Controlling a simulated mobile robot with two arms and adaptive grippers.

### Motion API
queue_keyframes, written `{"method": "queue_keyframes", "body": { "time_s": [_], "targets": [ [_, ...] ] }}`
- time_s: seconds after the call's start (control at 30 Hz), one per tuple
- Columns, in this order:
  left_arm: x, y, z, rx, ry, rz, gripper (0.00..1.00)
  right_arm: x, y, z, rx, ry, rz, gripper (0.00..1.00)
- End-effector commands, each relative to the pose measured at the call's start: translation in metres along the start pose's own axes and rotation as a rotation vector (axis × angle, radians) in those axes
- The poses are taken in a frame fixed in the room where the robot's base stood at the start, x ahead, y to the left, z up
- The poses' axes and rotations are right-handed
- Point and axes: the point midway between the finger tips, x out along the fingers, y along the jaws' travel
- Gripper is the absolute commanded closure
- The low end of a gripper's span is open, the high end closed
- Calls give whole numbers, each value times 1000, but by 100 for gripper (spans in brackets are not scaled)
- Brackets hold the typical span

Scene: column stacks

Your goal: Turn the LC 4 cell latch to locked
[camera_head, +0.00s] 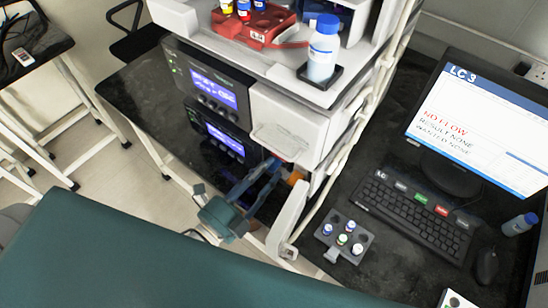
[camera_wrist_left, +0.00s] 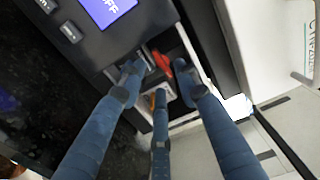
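My left gripper (camera_head: 268,172) reaches into the lower right of the instrument stack (camera_head: 215,95) in the head view. In the left wrist view its blue fingers (camera_wrist_left: 158,75) are spread apart around a small open recess beneath a display. A red part (camera_wrist_left: 162,62), which looks like the latch, sits between the fingertips with a small orange part (camera_wrist_left: 156,98) below it. I see no clear grip on the red part. Its locked or unlocked position and any LC 4 label cannot be read. My right gripper is not in view.
A white panel (camera_head: 288,212) stands out right of the gripper. A bottle (camera_head: 323,48) and a red vial rack (camera_head: 255,28) stand on top of the stack. A monitor (camera_head: 480,125) reading LC 3, a keyboard (camera_head: 415,215) and a grey vial rack (camera_head: 344,238) occupy the right bench.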

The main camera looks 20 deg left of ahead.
Motion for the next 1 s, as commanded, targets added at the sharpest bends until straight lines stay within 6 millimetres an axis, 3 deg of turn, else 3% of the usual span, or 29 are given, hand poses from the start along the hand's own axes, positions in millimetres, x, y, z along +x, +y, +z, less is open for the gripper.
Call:
{"method": "queue_keyframes", "body": {
  "time_s": [0.2,0.57,0.6,0.77,1.0],
  "targets": [
    [29,-2,0,-1,0,-1,68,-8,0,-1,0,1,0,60],
    [35,0,0,-2,-1,1,68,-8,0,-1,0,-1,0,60],
    [35,0,0,-2,-1,1,70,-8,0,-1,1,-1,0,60],
    [35,0,0,-2,-1,1,100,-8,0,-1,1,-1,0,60],
    [35,0,0,-7,-1,1,100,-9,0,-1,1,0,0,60]
  ]
}}
